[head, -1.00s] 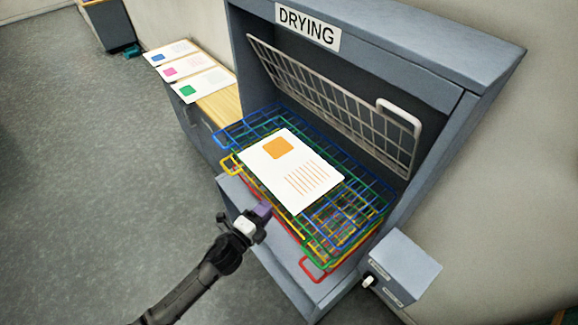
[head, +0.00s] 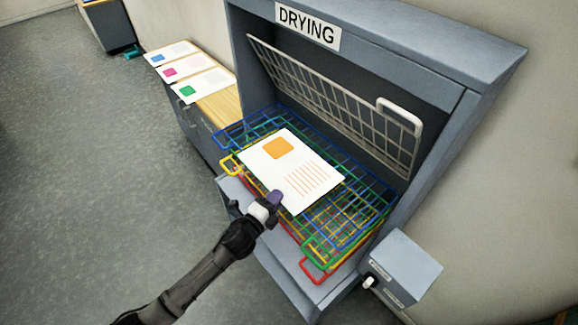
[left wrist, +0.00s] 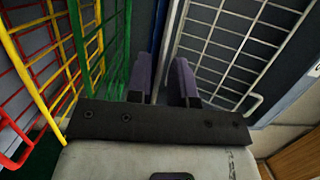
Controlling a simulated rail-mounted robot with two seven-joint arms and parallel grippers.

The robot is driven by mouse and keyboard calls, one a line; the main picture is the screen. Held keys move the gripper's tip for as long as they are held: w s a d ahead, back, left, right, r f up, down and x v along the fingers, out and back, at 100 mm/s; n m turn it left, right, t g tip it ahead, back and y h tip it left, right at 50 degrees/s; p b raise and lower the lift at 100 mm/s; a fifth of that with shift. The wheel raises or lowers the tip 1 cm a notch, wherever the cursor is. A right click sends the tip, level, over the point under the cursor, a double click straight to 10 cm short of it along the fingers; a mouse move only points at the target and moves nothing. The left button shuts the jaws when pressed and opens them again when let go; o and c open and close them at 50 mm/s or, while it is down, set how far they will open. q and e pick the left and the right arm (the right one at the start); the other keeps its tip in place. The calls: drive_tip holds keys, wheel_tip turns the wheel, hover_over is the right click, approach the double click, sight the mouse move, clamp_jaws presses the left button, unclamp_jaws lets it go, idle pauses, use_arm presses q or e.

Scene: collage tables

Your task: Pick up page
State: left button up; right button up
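The page (head: 308,160) is a white sheet with an orange square and orange lines. It lies flat on the top blue wire rack (head: 352,178) inside the drying cabinet. My left gripper (head: 276,197) is at the page's near-left edge, and its purple fingertip overlaps that edge in the head view. In the left wrist view the two purple fingers of my left gripper (left wrist: 164,80) stand apart. Thin edge-on lines run between them; I cannot tell which is the page and which is the rack. My right gripper is not in view.
Yellow, green (head: 318,252) and red (head: 314,272) racks sit below the blue one. A white wire rack (head: 340,100) is tilted up behind the page. A grey switch box (head: 405,266) is at right. Several pages (head: 201,85) lie on a wooden counter at left.

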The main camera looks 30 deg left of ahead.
use_arm(q)
clamp_jaws()
